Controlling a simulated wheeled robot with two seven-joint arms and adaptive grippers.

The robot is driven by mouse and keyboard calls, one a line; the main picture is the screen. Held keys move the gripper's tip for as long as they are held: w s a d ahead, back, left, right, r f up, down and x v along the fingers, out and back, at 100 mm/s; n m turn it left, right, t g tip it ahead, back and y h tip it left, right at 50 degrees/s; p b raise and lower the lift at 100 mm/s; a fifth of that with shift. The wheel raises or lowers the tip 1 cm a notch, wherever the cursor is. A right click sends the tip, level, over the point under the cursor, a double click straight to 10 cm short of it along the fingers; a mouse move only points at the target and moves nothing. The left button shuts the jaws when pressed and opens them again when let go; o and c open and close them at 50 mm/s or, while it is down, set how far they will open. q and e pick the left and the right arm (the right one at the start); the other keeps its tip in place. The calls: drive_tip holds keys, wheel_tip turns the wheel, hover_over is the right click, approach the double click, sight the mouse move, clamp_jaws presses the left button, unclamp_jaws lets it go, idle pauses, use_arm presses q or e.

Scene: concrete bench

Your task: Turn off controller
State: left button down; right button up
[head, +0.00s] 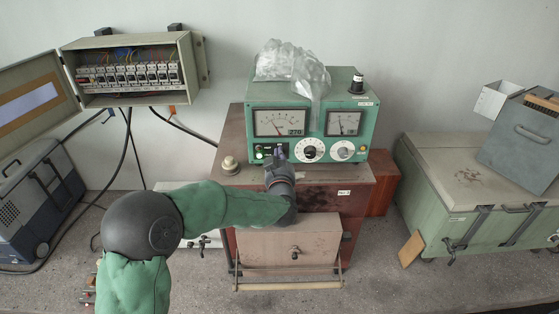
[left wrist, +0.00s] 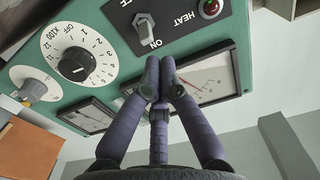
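The controller is a green box (head: 300,97) with two meters and dials on its front. Its black switch plate with a silver toggle switch (left wrist: 143,25) shows in the left wrist view, with "ON" and "HEAT" lettering; the lever's set position is hard to tell. A red lamp (left wrist: 210,8) is beside it. My left gripper (head: 278,153) is in front of the panel's lower left, partly hiding the switch plate in the head view. In the left wrist view the left gripper's fingertips (left wrist: 159,80) are together and empty, just below the toggle, apparently apart from it. My right gripper is out of view.
A numbered dial (left wrist: 77,66) and a second knob (left wrist: 33,88) are beside the switch. Crumpled clear plastic (head: 292,66) lies on the controller and hangs over its front. The controller stands on a brown cabinet (head: 340,190). An open breaker box (head: 135,70) hangs at left.

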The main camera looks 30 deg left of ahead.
use_arm(q)
drive_tip(key=shift+x, duration=1.3)
drive_tip(key=shift+r, duration=0.1)
